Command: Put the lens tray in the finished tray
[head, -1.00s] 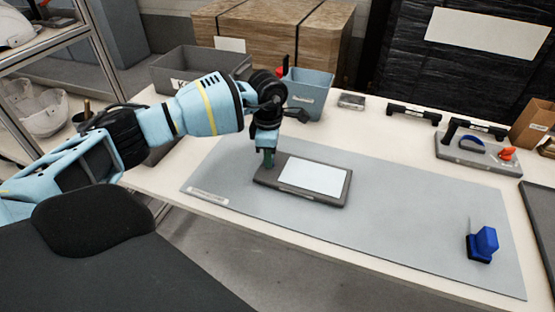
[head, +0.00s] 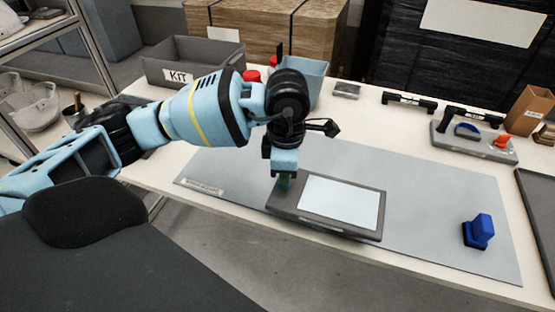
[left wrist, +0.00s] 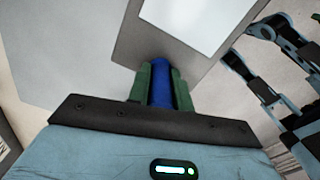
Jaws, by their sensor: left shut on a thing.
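The lens tray is probably the flat dark grey tray with a pale panel (head: 340,202), over the grey mat in the head view. My left gripper (head: 284,184) is over its left end, pointing down. In the left wrist view its green fingers (left wrist: 160,86) are shut on a blue upright piece (left wrist: 160,70) at the edge of the tray, whose pale panel (left wrist: 190,18) shows above. The tray looks a little above the mat, though the gap is hard to judge. The finished tray may be the dark tray (head: 541,225) cut off at the right edge; I see no label on it.
A blue block-shaped tool (head: 479,231) stands on the mat's right part (head: 430,215). Behind are a grey bin marked KIT (head: 200,72), a blue-grey bin (head: 303,82), black handles (head: 408,101) and a grey fixture (head: 475,144). My other arm shows at the left wrist view's right.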

